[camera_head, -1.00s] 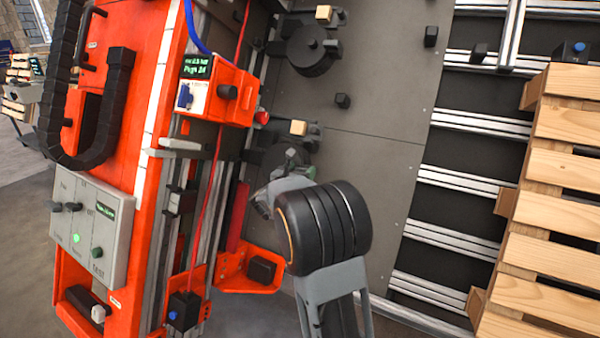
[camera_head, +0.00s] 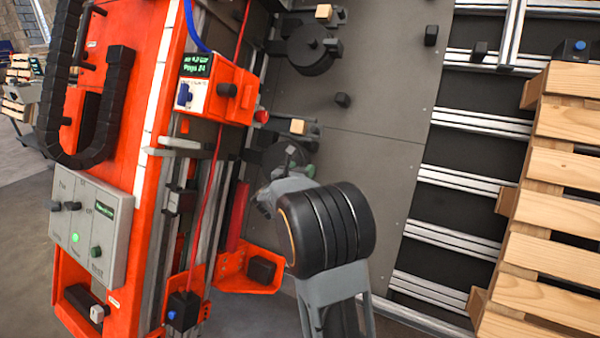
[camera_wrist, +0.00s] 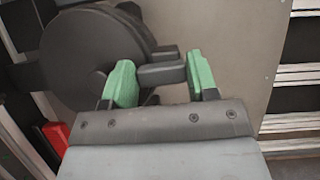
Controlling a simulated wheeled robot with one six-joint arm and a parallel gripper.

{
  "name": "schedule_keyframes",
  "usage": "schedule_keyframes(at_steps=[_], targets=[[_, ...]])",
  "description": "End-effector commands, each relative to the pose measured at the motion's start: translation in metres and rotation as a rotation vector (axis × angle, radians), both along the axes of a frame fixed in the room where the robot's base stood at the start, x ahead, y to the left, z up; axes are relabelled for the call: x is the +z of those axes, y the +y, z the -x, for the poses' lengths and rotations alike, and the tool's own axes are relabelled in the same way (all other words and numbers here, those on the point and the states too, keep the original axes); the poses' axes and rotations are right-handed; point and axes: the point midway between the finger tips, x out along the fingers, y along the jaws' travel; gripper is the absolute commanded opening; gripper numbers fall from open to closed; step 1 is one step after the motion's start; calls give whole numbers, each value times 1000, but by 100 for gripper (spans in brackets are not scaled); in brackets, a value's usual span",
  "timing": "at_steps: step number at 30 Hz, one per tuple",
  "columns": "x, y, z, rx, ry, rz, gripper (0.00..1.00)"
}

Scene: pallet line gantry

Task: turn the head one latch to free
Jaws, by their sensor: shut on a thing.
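In the wrist view, a round dark head (camera_wrist: 85,60) fills the upper left, with a short dark latch bar (camera_wrist: 160,74) on its right side. My gripper (camera_wrist: 161,80) has its two green fingers on either side of this bar and is shut on it. In the head view, the same head (camera_head: 280,156) is the lower of two round dark heads on the grey plate. My gripper (camera_head: 288,178) reaches it from below, and my wrist hides part of it. The small latch cannot be made out clearly there.
The upper head (camera_head: 312,50) has a wooden block (camera_head: 323,13) near it; another block (camera_head: 298,126) is above the lower head. An orange box with a display (camera_head: 218,88) stands left. Wooden pallet slats (camera_head: 570,165) are right. The grey plate (camera_head: 375,150) between is mostly clear.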

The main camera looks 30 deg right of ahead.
Motion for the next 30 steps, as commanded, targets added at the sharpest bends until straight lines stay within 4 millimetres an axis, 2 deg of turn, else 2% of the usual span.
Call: schedule_keyframes(at_steps=[6, 30], targets=[[-4, -1, 1, 67, 113, 62, 30], [2, -1, 1, 424, 706, 377, 30]])
